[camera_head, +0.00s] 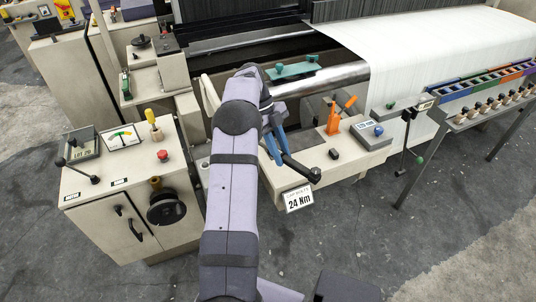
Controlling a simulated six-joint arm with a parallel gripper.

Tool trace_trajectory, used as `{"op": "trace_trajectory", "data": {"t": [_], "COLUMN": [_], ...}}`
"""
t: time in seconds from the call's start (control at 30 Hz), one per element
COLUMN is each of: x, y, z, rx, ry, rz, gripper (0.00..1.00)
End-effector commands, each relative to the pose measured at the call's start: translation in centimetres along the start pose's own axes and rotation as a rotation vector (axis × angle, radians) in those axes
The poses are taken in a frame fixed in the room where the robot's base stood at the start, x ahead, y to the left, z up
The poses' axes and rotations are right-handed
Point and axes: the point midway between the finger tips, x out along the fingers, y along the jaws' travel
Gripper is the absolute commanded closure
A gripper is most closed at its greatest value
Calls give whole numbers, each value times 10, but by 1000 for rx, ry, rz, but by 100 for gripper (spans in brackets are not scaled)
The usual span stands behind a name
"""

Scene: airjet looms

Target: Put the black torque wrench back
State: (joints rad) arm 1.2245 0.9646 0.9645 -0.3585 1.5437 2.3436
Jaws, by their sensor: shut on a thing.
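The black torque wrench (300,168) shows as a short dark bar with a thicker end, at the front of the cream shelf (279,184). My gripper (279,160) has blue fingers and is shut on the wrench near its left end. The wrench slants down to the right from the fingers. Its far left part is hidden by the fingers and my arm. I cannot tell whether it touches the shelf. A tag reading 24 Nm (299,198) hangs on the shelf's front edge below the wrench.
A teal part (291,70) lies behind. A control cabinet (130,190) is left; a bobbin rack (480,98) is right.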

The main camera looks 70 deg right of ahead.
Motion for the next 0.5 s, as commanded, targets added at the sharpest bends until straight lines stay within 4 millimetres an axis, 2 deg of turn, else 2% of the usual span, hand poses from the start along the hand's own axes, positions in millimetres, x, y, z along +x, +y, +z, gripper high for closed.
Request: {"op": "trace_trajectory", "data": {"t": [0.03, 0.1, 0.27, 0.37, 0.5], "x": [-6, -5, 6, 16, 26], "y": [-5, -9, -27, -43, -62], "z": [-18, -37, -72, -78, -66], "rx": [24, 47, 46, -56, -258], "ry": [0, 0, 2, 2, 3], "rz": [10, 23, 22, -31, -138], "gripper": [100, 100, 100, 100, 100]}}
